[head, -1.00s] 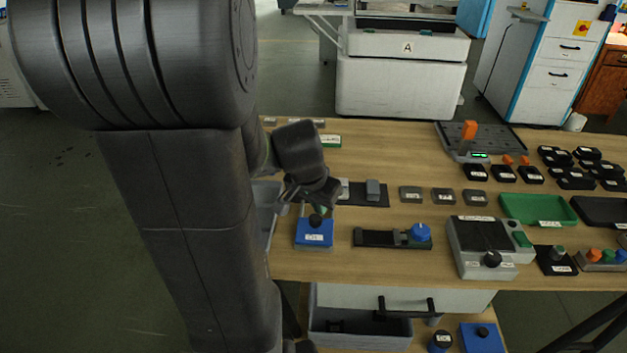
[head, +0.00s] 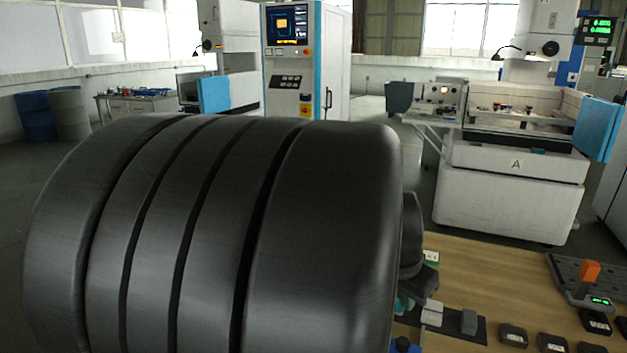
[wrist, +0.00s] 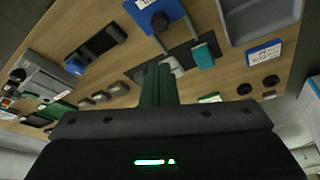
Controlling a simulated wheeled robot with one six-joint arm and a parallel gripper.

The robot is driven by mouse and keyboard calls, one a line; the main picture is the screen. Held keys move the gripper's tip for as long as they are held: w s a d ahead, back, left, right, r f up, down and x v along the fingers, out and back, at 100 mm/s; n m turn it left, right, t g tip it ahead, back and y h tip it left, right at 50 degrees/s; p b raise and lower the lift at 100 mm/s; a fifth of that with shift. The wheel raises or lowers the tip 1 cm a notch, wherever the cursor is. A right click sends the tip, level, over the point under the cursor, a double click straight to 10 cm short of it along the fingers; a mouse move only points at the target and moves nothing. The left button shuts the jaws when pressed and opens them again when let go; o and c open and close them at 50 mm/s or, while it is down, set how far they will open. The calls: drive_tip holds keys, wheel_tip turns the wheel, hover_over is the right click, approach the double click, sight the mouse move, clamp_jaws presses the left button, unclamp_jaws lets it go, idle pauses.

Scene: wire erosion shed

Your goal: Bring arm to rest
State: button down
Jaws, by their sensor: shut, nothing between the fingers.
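My arm fills much of the head view, its big dark ribbed joint in front. My gripper (wrist: 158,85) shows in the wrist view with its two green fingers together and nothing between them. It is above the wooden bench (wrist: 130,45), clear of the things on it as far as I can tell. In the head view the gripper is mostly hidden behind my arm, near the bench's left end (head: 470,255).
Near the gripper are a blue block with a black knob (wrist: 153,10), a teal block (wrist: 203,56), a grey bin (wrist: 238,30) and a blue labelled box (wrist: 262,55). Black blocks (head: 512,336) and a stand with an orange part (head: 588,272) are farther right. A white machine marked A (head: 500,190) stands behind.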

sight(406, 340)
drive_tip(key=b+x, duration=0.2)
drive_tip(key=x, duration=0.9)
drive_tip(key=shift+s+f, duration=0.1)
drive_tip(key=shift+s, duration=0.05)
